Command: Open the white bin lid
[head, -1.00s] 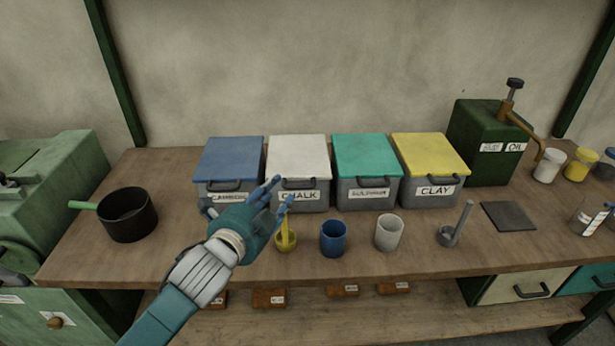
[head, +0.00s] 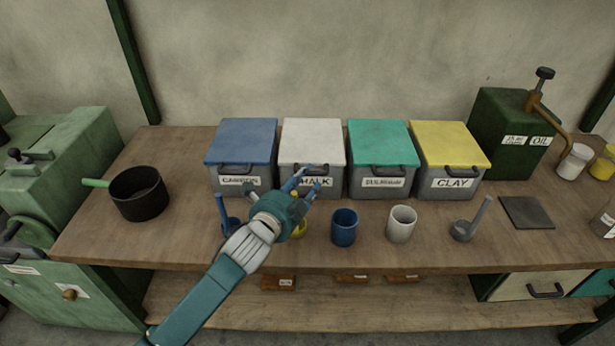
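The white bin lid (head: 312,140) lies flat and shut on a grey bin (head: 328,189) labelled CHALK, second from the left in the row. A dark handle (head: 325,168) sits at the lid's front edge. My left gripper (head: 304,185) is in front of this bin, its blue fingers spread apart with nothing visible between them. The fingertips are close below the handle and cover part of the label; I cannot tell whether they touch. My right gripper is not in view.
Shut bins with blue (head: 242,140), green (head: 380,142) and yellow (head: 450,143) lids flank the white one. A blue scoop (head: 223,212), a blue cup (head: 344,229) and a white cup (head: 401,225) stand in front. A black pan (head: 140,195) is left.

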